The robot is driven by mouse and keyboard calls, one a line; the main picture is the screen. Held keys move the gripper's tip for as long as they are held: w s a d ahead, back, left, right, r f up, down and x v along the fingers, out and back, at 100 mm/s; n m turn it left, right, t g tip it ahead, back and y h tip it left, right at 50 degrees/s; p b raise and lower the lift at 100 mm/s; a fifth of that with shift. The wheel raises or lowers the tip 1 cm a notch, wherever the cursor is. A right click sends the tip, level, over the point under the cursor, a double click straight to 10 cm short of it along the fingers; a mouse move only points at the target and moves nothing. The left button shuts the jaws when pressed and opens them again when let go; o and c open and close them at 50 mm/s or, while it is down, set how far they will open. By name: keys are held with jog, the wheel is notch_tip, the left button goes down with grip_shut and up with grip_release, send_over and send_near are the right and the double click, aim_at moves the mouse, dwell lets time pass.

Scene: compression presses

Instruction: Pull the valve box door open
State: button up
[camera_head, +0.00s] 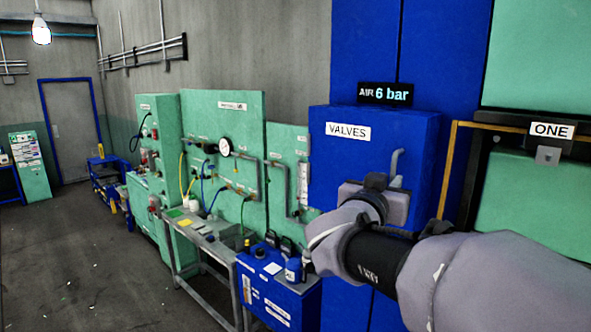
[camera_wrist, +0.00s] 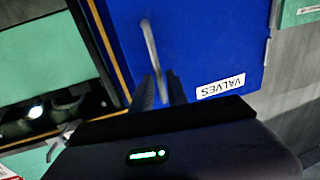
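The blue valve box (camera_head: 330,165) carries a white VALVES label, and its front door looks closed. A grey bar handle (camera_head: 395,160) is on the right part of the door. My gripper (camera_head: 396,184) is at the lower part of this handle. In the wrist view the handle (camera_wrist: 150,42) runs down between my two dark fingers (camera_wrist: 160,88), which sit close on either side of it with little gap. My gripper looks shut on the handle. The exact finger contact is partly hidden. The blue door (camera_wrist: 205,45) fills the middle of the wrist view.
A display (camera_head: 385,93) reading AIR 6 bar sits on top of the box. A green press marked ONE (camera_head: 552,131) stands close on the right.

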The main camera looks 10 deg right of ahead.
aim_at(392, 179)
jog(key=x, duration=0.3)
jog(key=shift+w+d, duration=0.1)
jog(key=shift+w, duration=0.05)
jog(key=shift+r, duration=0.1)
jog(key=shift+c, duration=0.5)
grip_shut()
dwell(0.8)
